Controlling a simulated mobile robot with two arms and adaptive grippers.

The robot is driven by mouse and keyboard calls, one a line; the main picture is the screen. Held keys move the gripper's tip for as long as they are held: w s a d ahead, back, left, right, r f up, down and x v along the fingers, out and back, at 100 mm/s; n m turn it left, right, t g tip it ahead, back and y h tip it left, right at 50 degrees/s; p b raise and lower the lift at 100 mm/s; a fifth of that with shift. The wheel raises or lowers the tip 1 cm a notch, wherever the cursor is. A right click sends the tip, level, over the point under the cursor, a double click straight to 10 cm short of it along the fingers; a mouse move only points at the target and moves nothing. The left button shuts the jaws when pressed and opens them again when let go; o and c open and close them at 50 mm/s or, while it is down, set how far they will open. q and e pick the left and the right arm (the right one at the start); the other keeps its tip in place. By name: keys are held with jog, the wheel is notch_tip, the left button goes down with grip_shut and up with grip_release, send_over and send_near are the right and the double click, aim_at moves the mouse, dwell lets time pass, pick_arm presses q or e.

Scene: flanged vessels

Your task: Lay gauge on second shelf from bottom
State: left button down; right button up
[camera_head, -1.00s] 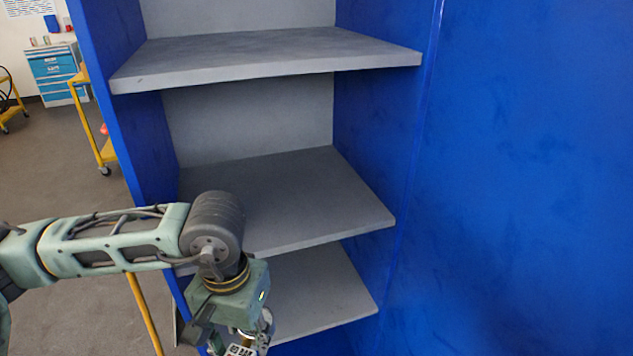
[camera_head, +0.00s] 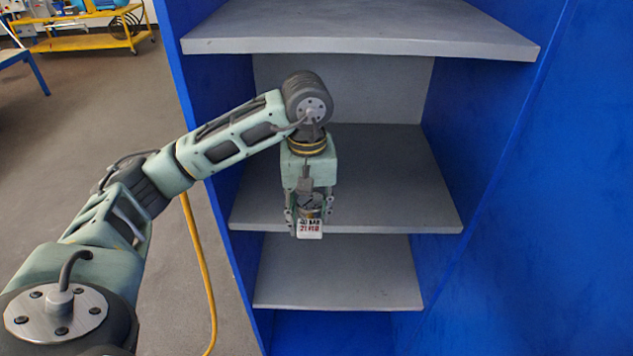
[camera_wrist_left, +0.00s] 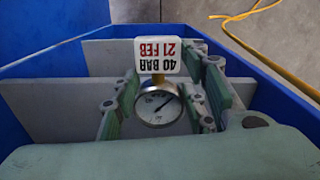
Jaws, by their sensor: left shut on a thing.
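The gauge (camera_head: 311,212), with a round dial and a white tag, hangs in my left gripper (camera_head: 309,205) at the front of the blue cabinet. In the left wrist view the gauge (camera_wrist_left: 158,106) sits between the two green-grey fingers, dial facing the camera, tag reading "40 BAR 21 FEB". The gripper is shut on it and points down. In the head view the gauge overlaps the front part of the middle grey shelf (camera_head: 400,180); contact cannot be told. That shelf is the second visible grey shelf from the bottom and looks empty. My right gripper is out of view.
A lower grey shelf (camera_head: 340,285) lies below and an upper grey shelf (camera_head: 350,30) above, both with bare visible surfaces. Blue side walls (camera_head: 500,150) bound the shelves. A yellow hose (camera_head: 203,265) runs left of the cabinet. A yellow cart (camera_head: 85,40) stands far off.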

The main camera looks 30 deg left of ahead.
pick_arm(q)
jog(key=w+a+p, duration=0.2)
jog(key=w, duration=0.1)
jog(key=w+a+f+p, duration=0.1)
jog(key=w+a+p, duration=0.1)
jog(key=w, duration=0.2)
jog(key=w+a+f+p, duration=0.1)
jog(key=w+a+p, duration=0.1)
jog(key=w, duration=0.1)
jog(key=shift+w+a+f, duration=0.15)
jog(key=shift+w+a, duration=0.05)
jog(key=shift+w, duration=0.15)
jog(key=shift+s+f+p, duration=0.1)
jog(key=shift+f+p, duration=0.35)
jog(key=shift+f, duration=0.1)
notch_tip(320, 180, down, 3)
jog(key=shift+s+r+p, duration=0.1)
jog(key=shift+r+p, duration=0.05)
jog(key=shift+p, duration=0.85)
jog(key=shift+w+p, duration=0.25)
jog(key=shift+p, duration=0.05)
jog(key=shift+w+a+f, duration=0.1)
jog(key=shift+a+f, duration=0.05)
jog(key=shift+f, duration=0.3)
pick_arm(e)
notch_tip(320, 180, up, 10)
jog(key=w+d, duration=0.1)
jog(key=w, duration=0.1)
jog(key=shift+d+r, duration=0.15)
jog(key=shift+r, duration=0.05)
